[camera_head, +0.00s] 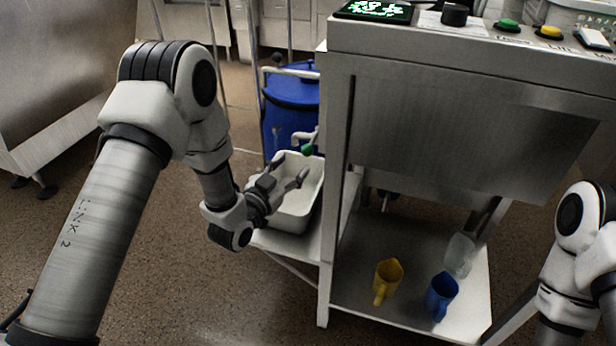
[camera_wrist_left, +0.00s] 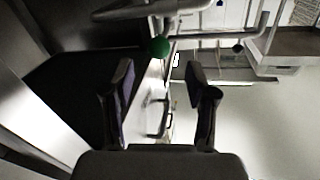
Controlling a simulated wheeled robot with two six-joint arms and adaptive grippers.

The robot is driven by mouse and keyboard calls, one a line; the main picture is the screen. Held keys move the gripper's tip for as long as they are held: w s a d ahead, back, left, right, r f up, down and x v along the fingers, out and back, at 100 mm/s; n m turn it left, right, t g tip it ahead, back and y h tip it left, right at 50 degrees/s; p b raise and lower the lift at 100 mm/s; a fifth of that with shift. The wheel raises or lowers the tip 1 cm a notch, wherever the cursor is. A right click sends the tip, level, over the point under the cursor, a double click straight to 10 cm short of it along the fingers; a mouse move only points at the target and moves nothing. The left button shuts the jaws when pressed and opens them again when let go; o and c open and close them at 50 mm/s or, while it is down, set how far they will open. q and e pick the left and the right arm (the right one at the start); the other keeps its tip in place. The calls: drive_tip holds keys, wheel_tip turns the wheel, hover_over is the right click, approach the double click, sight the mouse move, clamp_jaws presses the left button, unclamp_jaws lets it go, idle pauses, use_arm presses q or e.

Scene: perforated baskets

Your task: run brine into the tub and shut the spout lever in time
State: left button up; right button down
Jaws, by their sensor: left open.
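The white tub (camera_head: 292,221) stands on a low shelf beside the steel unit; my left gripper hides part of its inside and I cannot tell whether it holds brine. Above its far end is a pale spout (camera_head: 301,137) with a green lever knob (camera_head: 307,150). The knob (camera_wrist_left: 158,47) shows beyond the fingertips in the left wrist view. My left gripper (camera_head: 290,169) is open and empty over the tub, a little short of the knob. In the left wrist view the gripper (camera_wrist_left: 160,78) has its fingers apart. My right gripper is out of view.
A blue barrel (camera_head: 290,105) stands behind the tub. The steel unit (camera_head: 450,125) rises to the right, with buttons on top. A yellow jug (camera_head: 388,278), a blue jug (camera_head: 441,292) and a clear jug (camera_head: 459,254) stand on its lower shelf. Floor at left is clear.

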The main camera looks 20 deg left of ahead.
sight(304, 153)
use_arm(q)
drive_tip(key=b+x, duration=0.1)
drive_tip(key=x, duration=0.6)
drive_tip(key=shift+w+d+r, duration=0.2)
drive_tip(key=shift+w, duration=0.15)
drive_tip(key=shift+c, duration=0.3)
clamp_jaws()
